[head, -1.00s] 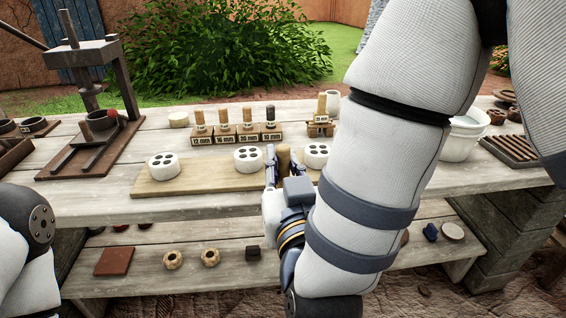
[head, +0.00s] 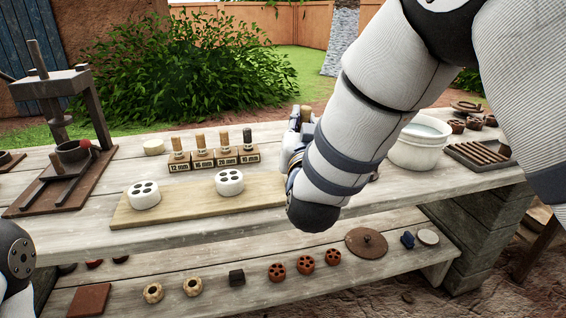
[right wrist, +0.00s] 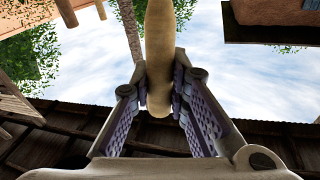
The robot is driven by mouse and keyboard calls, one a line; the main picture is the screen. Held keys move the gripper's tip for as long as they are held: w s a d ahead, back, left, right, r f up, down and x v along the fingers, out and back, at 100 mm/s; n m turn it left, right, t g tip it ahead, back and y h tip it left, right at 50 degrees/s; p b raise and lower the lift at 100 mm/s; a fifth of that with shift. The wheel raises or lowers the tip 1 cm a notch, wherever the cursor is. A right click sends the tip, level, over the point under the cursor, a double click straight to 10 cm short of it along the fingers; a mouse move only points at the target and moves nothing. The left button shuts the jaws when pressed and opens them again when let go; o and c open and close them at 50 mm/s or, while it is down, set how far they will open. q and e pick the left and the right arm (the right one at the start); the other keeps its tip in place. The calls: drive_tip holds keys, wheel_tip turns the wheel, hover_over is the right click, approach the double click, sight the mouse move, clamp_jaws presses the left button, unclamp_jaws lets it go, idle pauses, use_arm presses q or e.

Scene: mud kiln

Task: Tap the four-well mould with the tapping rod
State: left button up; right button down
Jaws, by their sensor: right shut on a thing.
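My right gripper (head: 301,120) is beyond the board's right end, partly hidden by my own arm. It is shut on a tan wooden handle, taken to be the tapping rod (head: 306,112). The handle also shows in the right wrist view (right wrist: 160,60), between the two fingers (right wrist: 160,95). The rod's lower end is hidden. Two white four-well moulds show on the board (head: 170,208): one at its left (head: 144,194) and one near its middle (head: 229,182). The rod is apart from both. The board's right end is hidden behind my arm. My left gripper is out of view.
Small labelled blocks with upright handles (head: 215,158) stand behind the board. A press (head: 65,150) is at left, a white pot (head: 420,145) and a ribbed tray (head: 478,155) at right. Several small pieces lie on the lower shelf (head: 220,285).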

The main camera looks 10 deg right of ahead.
drive_tip(key=w+d+r+m+h, duration=0.2)
drive_tip(key=w+d+r, duration=0.4)
drive_tip(key=r, duration=0.1)
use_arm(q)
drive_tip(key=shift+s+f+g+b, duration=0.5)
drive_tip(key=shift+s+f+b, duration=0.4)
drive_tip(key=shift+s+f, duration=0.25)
use_arm(e)
drive_tip(key=shift+t, duration=0.3)
wheel_tip(320, 180, down, 5)
drive_tip(key=shift+d+f, duration=0.1)
drive_tip(key=shift+f, duration=0.1)
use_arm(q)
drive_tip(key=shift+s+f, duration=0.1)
use_arm(e)
drive_tip(key=shift+f, duration=1.25)
